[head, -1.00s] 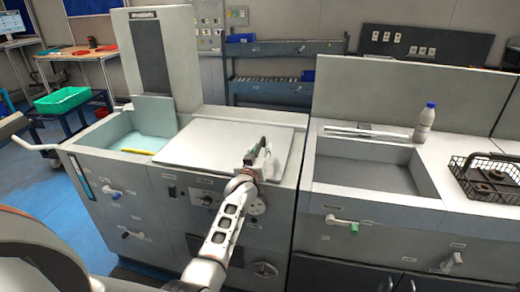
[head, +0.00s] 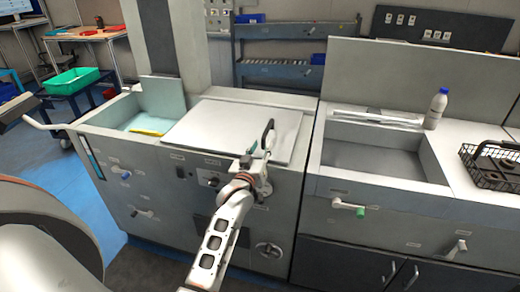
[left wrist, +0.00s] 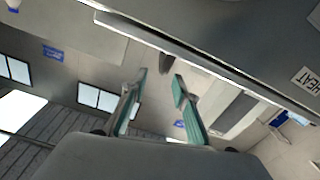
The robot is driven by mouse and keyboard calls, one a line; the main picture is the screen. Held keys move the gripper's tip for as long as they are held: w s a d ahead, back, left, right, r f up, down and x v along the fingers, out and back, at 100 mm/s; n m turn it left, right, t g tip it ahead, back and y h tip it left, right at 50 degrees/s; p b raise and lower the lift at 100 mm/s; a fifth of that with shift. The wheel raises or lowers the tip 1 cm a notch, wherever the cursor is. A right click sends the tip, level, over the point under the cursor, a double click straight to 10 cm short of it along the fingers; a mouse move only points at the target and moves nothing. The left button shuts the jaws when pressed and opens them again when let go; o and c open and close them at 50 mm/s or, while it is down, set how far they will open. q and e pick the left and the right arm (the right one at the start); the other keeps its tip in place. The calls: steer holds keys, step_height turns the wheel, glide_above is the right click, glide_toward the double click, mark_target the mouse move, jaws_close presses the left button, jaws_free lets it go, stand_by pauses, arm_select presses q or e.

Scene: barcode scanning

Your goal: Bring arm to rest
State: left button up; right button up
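My left arm reaches in from the bottom of the head view. My left gripper (head: 262,145) is at the front right of a flat grey lid (head: 225,128) on the machine, seen against its front edge. Whether it touches the machine I cannot tell. In the left wrist view the two green-padded fingers (left wrist: 160,85) stand apart with a gap between them, and nothing is held. My right gripper is not in view.
Left of the lid is a basin (head: 115,140) with pale blue liquid and a yellow item (head: 147,132). To the right are an empty sink (head: 375,160), a white bottle (head: 436,108) with a blue cap and a black wire basket (head: 490,165). Faucet handles stick out from the fronts.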

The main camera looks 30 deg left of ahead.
arm_select(q)
steer(key=shift+s+d, duration=0.15)
steer(key=shift+s, duration=0.4)
steer(key=s+d+f+m+g+h, duration=0.2)
steer(key=s+d+f, duration=0.3)
steer(key=s+f, duration=0.3)
steer(key=s+d+f+m+g+h, duration=0.2)
steer(key=s+d+f+m, duration=0.2)
steer(key=s+f, duration=0.5)
steer(key=s+d+f+m+g+h, duration=0.2)
steer(key=s+d+f, duration=0.5)
steer(key=s, duration=0.9)
step_height(320, 180, down, 2)
steer(key=shift+s+d+m+g+h, duration=0.3)
steer(key=shift+s+m+g+h, duration=0.1)
steer(key=shift+m, duration=0.3)
steer(key=shift+w, duration=0.1)
steer(key=shift+a, duration=0.1)
